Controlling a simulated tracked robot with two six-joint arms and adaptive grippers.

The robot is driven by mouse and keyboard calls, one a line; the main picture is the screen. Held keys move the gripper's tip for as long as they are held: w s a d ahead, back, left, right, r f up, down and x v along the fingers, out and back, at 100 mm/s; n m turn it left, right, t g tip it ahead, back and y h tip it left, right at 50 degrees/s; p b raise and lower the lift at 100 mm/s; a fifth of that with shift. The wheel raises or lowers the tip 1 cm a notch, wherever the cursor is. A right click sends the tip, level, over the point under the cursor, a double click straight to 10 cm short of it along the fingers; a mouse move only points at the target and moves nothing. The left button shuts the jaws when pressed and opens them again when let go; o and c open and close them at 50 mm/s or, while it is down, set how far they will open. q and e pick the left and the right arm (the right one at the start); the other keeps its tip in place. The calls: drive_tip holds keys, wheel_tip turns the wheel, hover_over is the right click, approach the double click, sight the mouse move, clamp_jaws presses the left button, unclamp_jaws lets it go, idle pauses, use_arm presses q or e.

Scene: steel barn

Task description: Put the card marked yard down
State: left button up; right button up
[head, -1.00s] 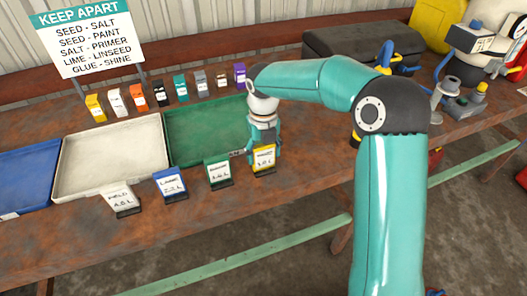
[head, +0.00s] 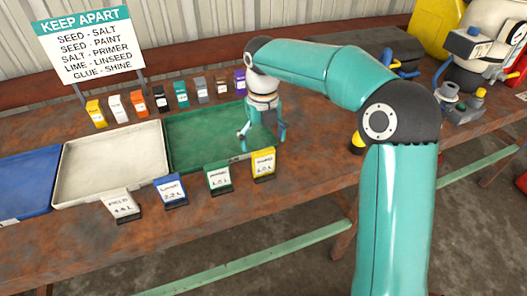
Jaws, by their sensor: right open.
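Several small cards stand in a row along the bench front: a white card (head: 121,205) reading FIELD, a blue card (head: 171,191), a green card (head: 219,178) and a yellow card (head: 264,164). The lettering on the blue, green and yellow ones is too small to read surely, so I cannot tell which is marked yard. All stand upright on dark bases. My right gripper (head: 263,142) is open and empty, fingers down, just behind the yellow card and apart from it, by the right end of the green tray (head: 190,161). My left gripper is out of view.
A white tray (head: 108,190) and a blue tray (head: 22,207) lie left of the green tray. Several small coloured cartons (head: 139,103) stand behind them under a KEEP APART sign (head: 88,45). A dark case (head: 385,45) stands at the back right. Bare bench lies right of the yellow card.

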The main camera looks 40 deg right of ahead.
wheel_tip(320, 180, up, 5)
idle(0.7)
